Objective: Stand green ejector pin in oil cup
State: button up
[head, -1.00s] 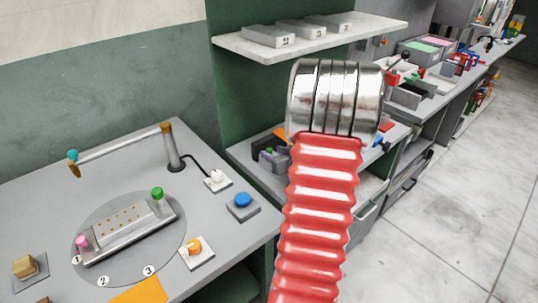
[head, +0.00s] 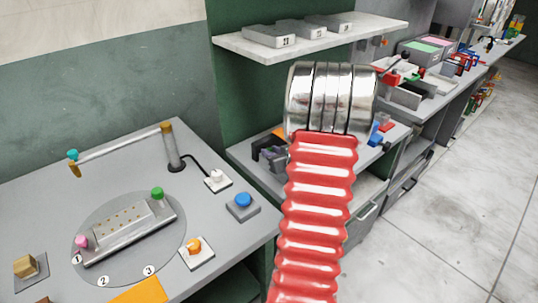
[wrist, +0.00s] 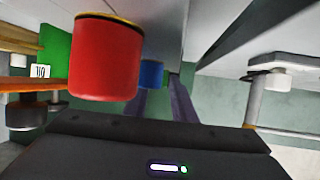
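In the head view my arm's chrome end and red bellows stand in front of the bench, and my gripper is hidden there. In the wrist view my gripper (wrist: 166,100) shows two dark, purplish fingers, apart, with nothing visible between their tips. A large red cylinder (wrist: 105,60) with a yellow rim is close on the left, and a blue cylinder (wrist: 151,74) is further off near the left finger. A green knob (head: 157,193) stands at one end of the metal mould. I cannot make out which item is the green ejector pin or the oil cup.
The mould (head: 130,235) lies on a round plate on the left bench, with a pink knob (head: 82,242) at its other end. A blue button (head: 243,200) and an orange button (head: 194,245) are nearby. A shelf (head: 345,37) with grey blocks hangs above. Grey floor is open right.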

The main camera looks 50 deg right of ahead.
grip_shut()
jog(key=shift+r, duration=0.1)
notch_tip(320, 180, up, 10)
dwell(0.7)
jog(key=shift+s, duration=0.1)
dwell(0.5)
